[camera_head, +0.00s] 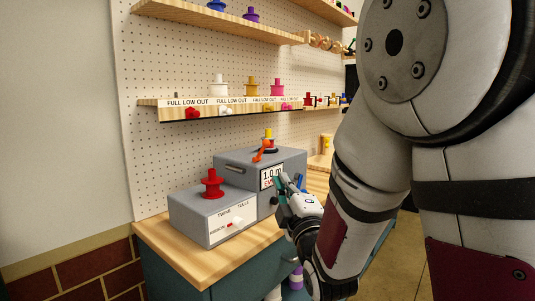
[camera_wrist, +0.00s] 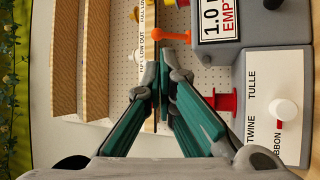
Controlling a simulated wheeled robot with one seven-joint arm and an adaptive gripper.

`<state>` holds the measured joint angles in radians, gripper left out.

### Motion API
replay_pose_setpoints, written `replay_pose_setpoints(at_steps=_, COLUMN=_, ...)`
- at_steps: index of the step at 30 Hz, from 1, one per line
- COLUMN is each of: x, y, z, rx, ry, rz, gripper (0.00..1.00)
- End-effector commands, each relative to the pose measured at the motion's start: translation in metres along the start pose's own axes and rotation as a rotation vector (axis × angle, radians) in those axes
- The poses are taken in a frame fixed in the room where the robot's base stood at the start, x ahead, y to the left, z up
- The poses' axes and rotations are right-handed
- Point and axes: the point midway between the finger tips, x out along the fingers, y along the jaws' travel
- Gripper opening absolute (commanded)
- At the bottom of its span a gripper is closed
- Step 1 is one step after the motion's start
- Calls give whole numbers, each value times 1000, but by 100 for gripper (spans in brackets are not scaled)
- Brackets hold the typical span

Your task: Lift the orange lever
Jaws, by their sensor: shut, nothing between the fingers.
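A gap shows between the fingertips and the lever; contact cannot be seen.
A smaller grey box (camera_head: 192,217) with a red spool (camera_head: 212,183) and a TWINE/TULLE/RIBBON selector (camera_head: 235,222) stands front left on the wooden top (camera_head: 163,240). A shelf (camera_head: 200,112) with several coloured spools is above on the pegboard. My arm covers the right side.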

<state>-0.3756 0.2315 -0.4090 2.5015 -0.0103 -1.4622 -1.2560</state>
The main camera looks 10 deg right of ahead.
Motion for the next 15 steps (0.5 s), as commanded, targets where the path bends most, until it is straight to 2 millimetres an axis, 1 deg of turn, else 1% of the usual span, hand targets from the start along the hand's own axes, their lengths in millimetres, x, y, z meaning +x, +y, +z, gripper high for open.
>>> replay_pose_setpoints(at_steps=5, x=26, y=0, z=-1, rx=-1, ry=2, rz=2, gripper=0)
replay_pose_setpoints(at_steps=15, x=93, y=0, z=0, rx=-1, ry=1, rz=2, gripper=0)
